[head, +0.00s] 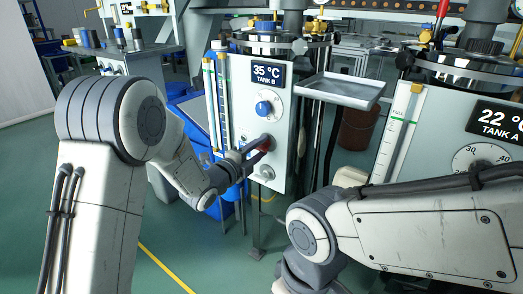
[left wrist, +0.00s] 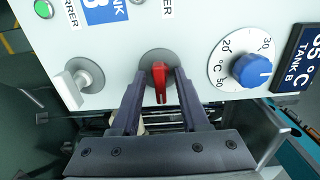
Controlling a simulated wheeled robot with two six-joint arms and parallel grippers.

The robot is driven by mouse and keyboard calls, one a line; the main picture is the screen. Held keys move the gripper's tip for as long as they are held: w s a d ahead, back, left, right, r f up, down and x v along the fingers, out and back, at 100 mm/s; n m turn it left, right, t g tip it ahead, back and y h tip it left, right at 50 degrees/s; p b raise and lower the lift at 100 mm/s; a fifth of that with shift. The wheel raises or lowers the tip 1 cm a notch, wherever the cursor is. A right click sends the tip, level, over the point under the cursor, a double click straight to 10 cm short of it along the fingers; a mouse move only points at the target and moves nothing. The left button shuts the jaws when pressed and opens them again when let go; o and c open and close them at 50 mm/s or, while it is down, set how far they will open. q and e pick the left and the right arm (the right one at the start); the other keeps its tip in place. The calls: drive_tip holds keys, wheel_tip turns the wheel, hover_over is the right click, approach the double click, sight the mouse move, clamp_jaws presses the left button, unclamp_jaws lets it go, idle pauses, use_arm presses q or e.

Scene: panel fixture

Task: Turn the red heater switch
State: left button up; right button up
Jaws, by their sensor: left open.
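The red heater switch (left wrist: 160,82) is a small red lever on a round grey base on the white Tank B panel (head: 282,110). In the left wrist view it lies between the two dark fingers of my left gripper (left wrist: 158,92), which is open with one finger on each side. In the head view the left gripper (head: 258,148) reaches the panel's lower part, and the switch shows as a bit of red (head: 265,146), partly hidden by the fingers. My right gripper is out of view; only its arm shows.
A blue dial (left wrist: 252,70) sits beside the switch, with the 35 °C display (head: 268,75) above it in the head view. A white knob (left wrist: 78,85) and a green button (left wrist: 43,9) are on the other side. A grey tray (head: 342,90) juts out right of the panel.

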use_arm(q)
clamp_jaws()
drive_tip(key=shift+d, duration=0.2)
drive_tip(key=shift+a, duration=0.15)
drive_tip(key=shift+a+n+p, duration=0.1)
drive_tip(key=shift+n+p, duration=0.2)
drive_tip(key=shift+n, duration=1)
drive_tip(key=shift+f, duration=0.1)
drive_tip(key=shift+a, duration=0.15)
